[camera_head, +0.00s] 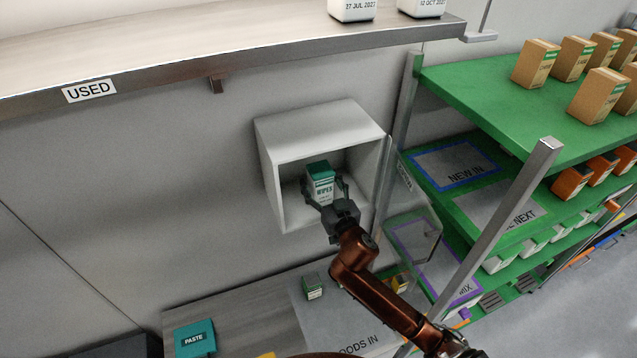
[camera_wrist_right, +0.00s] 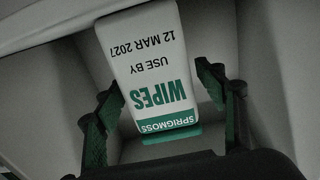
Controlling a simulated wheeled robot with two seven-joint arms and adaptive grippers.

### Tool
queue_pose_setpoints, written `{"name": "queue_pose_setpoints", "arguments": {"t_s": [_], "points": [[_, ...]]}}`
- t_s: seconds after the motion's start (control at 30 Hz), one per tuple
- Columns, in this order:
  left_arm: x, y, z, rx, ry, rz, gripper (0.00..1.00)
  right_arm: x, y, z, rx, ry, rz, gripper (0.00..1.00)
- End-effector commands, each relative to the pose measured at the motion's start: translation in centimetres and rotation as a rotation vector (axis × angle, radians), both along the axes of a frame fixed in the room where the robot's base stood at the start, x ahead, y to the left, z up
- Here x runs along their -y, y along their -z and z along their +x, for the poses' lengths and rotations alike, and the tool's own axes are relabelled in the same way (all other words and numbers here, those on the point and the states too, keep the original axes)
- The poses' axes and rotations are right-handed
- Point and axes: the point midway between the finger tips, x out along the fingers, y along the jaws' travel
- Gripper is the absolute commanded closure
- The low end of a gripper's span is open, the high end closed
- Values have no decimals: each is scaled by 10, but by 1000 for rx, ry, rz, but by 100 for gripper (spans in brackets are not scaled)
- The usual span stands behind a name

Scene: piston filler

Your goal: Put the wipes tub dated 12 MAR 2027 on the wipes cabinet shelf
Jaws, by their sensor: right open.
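The wipes tub (camera_head: 319,178), white with a green top, stands inside the open white wall cabinet (camera_head: 276,150). In the right wrist view the tub (camera_wrist_right: 152,70) shows upside down and reads WIPES, USE BY 12 MAR 2027. My right gripper (camera_head: 326,197) reaches into the cabinet at the front of the tub. Its fingers (camera_wrist_right: 163,98) are open, one on each side of the tub, with small gaps visible. The tub's base and the cabinet floor under it are mostly hidden. My left gripper is not in view.
The cabinet's clear door (camera_head: 414,215) stands open on the right, close to my right arm. A shelf marked USED (camera_head: 250,50) runs above. A green rack (camera_head: 470,95) with cartons stands right. A bench (camera_head: 240,308) below holds a small green-topped tub (camera_head: 313,287) and a PASTE box (camera_head: 195,338).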

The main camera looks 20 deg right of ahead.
Motion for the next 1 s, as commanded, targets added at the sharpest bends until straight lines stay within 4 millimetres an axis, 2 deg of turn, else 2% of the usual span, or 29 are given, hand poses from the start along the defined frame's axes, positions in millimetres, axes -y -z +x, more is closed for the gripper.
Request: {"name": "queue_pose_setpoints", "arguments": {"t_s": [0.27, 0.37, 0.8, 1.0], "points": [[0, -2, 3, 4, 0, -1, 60, 0, -3, 0, 1, 0, -1, 35], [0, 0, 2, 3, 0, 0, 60, -1, -1, -9, 0, -1, 1, 35], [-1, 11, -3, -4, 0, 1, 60, -5, -1, -95, -1, 0, 2, 35], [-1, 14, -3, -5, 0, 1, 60, -7, -2, -116, 0, 0, 0, 35]]}}
